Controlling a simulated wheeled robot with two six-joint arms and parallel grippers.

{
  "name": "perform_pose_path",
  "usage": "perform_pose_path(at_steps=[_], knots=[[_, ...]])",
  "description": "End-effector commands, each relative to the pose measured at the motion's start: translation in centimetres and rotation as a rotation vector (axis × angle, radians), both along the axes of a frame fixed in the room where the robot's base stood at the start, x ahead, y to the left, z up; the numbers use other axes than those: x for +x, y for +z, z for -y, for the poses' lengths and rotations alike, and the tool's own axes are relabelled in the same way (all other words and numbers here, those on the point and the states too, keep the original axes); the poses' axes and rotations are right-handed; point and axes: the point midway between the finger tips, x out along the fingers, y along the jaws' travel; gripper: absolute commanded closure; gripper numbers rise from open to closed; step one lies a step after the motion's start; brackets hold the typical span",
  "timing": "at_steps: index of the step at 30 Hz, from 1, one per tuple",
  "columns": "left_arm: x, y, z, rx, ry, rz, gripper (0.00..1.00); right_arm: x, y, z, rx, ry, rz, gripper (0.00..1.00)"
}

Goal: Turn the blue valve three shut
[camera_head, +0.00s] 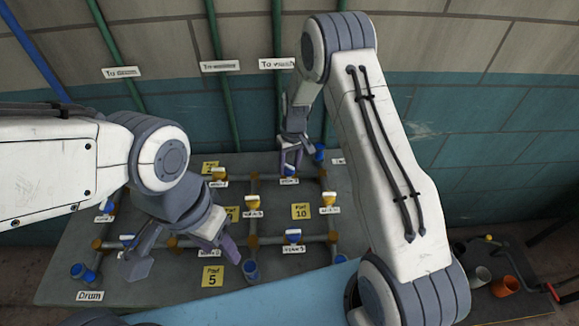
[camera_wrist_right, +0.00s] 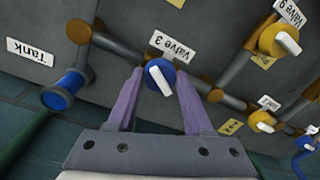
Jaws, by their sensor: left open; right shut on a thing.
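Blue valve three (camera_wrist_right: 153,78), labelled "Valve 3", shows in the right wrist view with a white handle that slants down to the right, at an angle to its pipe. In the head view it (camera_head: 289,181) sits on the panel's far pipe row, partly under my gripper. My right gripper (camera_wrist_right: 158,92) has its purple fingers on both sides of the valve and is shut on it; it also shows in the head view (camera_head: 291,162). My left gripper (camera_head: 182,260) is open and empty over the front left of the panel, hiding some pipes and labels.
The grey panel (camera_head: 120,280) carries several blue and yellow valves, pipes and yellow signs. A blue capped pipe end (camera_wrist_right: 58,98) near the "Tank" label lies left of valve three in the wrist view. Green pipes (camera_head: 222,70) climb the wall behind.

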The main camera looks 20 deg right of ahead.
Motion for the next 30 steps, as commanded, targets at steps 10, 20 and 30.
perform_pose_path(at_steps=[10,20,30], knots=[[0.00,-0.93,0.00,0.000,-0.001,0.000,0.50,-0.10,-0.01,0.00,0.000,-0.328,0.000,1.00],[0.00,-1.17,0.00,0.000,-0.001,0.000,0.50,-0.13,0.09,-0.09,0.000,-0.635,0.001,1.00],[0.00,-1.11,0.00,0.000,-0.001,0.000,0.50,-0.14,0.11,-0.16,0.000,-0.880,0.001,1.00]])
